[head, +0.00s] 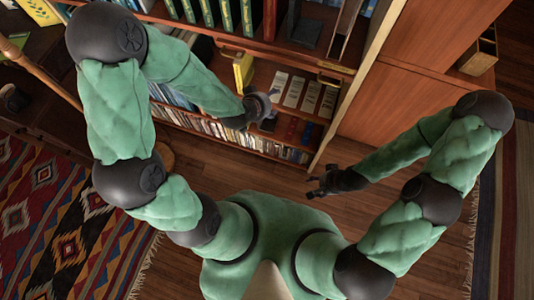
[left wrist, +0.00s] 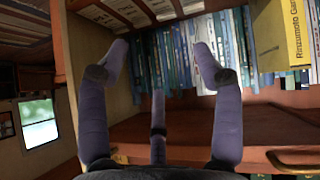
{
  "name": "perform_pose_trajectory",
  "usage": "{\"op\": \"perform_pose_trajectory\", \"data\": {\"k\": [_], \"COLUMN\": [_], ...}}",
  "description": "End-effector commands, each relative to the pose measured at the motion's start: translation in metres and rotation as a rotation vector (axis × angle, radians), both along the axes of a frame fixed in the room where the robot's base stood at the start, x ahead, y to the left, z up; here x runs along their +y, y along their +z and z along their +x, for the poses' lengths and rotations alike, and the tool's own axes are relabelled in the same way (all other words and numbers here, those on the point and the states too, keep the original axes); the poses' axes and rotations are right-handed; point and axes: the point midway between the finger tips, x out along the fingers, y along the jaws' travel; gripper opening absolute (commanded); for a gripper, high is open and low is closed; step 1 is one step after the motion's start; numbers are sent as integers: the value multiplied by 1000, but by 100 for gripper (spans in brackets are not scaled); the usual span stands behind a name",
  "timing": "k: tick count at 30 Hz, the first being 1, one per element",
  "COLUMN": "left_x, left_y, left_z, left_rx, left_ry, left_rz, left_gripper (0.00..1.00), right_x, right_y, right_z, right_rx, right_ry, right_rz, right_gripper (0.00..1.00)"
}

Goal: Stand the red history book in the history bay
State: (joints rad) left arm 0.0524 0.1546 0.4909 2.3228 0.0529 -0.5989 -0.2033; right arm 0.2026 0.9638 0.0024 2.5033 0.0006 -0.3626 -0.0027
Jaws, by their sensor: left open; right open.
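A narrow red spine (head: 269,20) stands on the upper shelf, right of several green books (head: 225,14); I cannot read whether it is the red history book. No bay label is legible, so I cannot tell which bay is history. My left gripper (head: 265,105) is in front of the lower shelf, below a yellow book (head: 243,72). In the left wrist view its fingers (left wrist: 160,68) are spread and empty, facing a row of blue and teal books (left wrist: 180,50). My right gripper (head: 318,186) is open and empty over the wooden floor.
The yellow book also shows in the left wrist view (left wrist: 282,42), at the right. Several pale label cards (head: 294,92) lie on the middle shelf. A row of books (head: 230,132) fills the bottom shelf. A patterned rug (head: 60,220) lies at the left; bare floor (head: 275,182) is clear.

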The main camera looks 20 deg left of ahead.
Motion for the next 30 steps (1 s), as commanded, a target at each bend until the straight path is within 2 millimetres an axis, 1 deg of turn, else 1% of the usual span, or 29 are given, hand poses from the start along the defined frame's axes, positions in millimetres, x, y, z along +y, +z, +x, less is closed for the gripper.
{"op": "perform_pose_trajectory", "data": {"k": [1,6,11,15,18,22,25,30], "left_x": [-3,-12,-22,-31,-38,-43,-46,-47], "left_y": [-20,-74,-121,-156,-175,-189,-195,-196], "left_z": [-9,-40,-77,-114,-138,-159,-168,-171], "left_rx": [61,245,418,566,653,731,762,772], "left_ry": [-4,-4,-1,6,9,15,16,17], "left_rz": [-12,-57,-99,-136,-156,-175,-182,-185], "left_gripper": [66,66,66,66,66,66,66,66], "right_x": [0,0,0,0,0,0,0,0], "right_y": [0,0,0,0,0,0,0,0], "right_z": [0,0,0,0,0,0,0,0], "right_rx": [0,0,0,0,0,0,0,0], "right_ry": [0,0,0,0,0,0,0,0], "right_rz": [0,0,0,0,0,0,0,0], "right_gripper": [56,56,56,56,56,56,56,56]}}
